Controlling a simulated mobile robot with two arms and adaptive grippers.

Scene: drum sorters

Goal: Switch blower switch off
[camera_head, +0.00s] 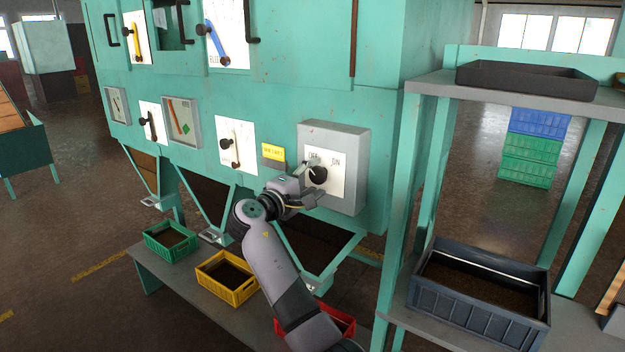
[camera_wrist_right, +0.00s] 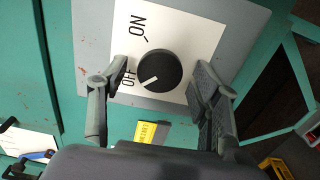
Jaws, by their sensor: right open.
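The blower switch is a round black knob (camera_head: 317,174) on a white plate marked OFF and ON, fixed to a grey box (camera_head: 350,150) on the teal machine. In the right wrist view the knob (camera_wrist_right: 158,71) has a white mark pointing to the lower left, roughly towards OFF. My right gripper (camera_head: 306,186) is at the plate, partly covering it in the head view. In the wrist view its open fingers (camera_wrist_right: 160,85) stand on either side of the knob, with gaps to it. Whether they touch the plate is unclear. My left gripper is not in view.
A yellow label (camera_head: 273,153) sits left of the box. Other levers and gauges are on the machine front. A bench (camera_head: 180,295) below holds green (camera_head: 171,243), yellow (camera_head: 227,278) and red crates. A teal shelf frame with a dark blue crate (camera_head: 480,312) stands at right.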

